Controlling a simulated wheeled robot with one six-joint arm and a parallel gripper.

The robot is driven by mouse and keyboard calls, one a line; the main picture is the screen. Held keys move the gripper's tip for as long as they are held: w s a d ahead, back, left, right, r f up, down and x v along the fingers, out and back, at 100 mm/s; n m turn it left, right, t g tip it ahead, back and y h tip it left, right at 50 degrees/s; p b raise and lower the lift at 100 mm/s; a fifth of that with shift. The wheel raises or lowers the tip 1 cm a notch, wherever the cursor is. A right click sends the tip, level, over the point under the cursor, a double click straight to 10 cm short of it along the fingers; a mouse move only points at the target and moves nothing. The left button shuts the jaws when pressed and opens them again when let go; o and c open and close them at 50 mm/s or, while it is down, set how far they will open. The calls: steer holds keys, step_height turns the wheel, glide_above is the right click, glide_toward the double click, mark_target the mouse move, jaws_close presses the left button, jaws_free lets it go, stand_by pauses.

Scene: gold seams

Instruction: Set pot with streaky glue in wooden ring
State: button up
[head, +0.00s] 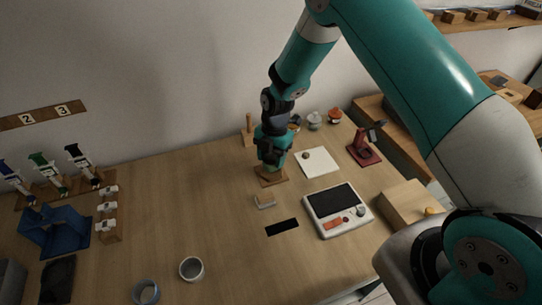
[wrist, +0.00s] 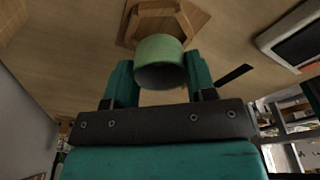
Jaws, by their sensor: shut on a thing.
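My gripper (head: 272,163) points down over the back middle of the table, and its fingers also show in the wrist view (wrist: 160,78). It is shut on a small green pot (wrist: 160,50), which sits between the two teal fingers. The streaky glue cannot be made out. The wooden ring (wrist: 128,28), a brown angular piece, lies just beyond the pot in the wrist view. In the head view the wooden ring (head: 272,182) is on the table right under my gripper, which hides the pot. I cannot tell whether the pot touches the ring.
A white scale (head: 350,222), a white sheet (head: 328,168) and a dark red stand (head: 364,154) are to the right. Two grey cups (head: 191,269) (head: 146,291) stand at the front. The left-middle table is clear.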

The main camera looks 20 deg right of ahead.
steer(key=shift+f+b, duration=1.45)
stand_by(2.6)
stand_by(0.4)
steer(key=o, duration=1)
steer(key=shift+r, duration=0.1)
steer(key=shift+w+d+r+p, duration=0.2)
steer(key=shift+r+p, duration=0.6)
steer(key=shift+r, duration=0.4)
steer(key=shift+w+d+r+p, duration=0.15)
steer(key=shift+r+p, duration=0.65)
steer(key=shift+r, duration=0.4)
steer(key=r+b, duration=0.1)
steer(key=r, duration=0.4)
steer(key=w+d+r+b, duration=0.1)
steer(key=r, duration=0.5)
steer(key=d+r+b, duration=0.1)
steer(key=r, duration=0.5)
steer(key=shift+w+r, duration=0.1)
steer(key=shift+w, duration=0.1)
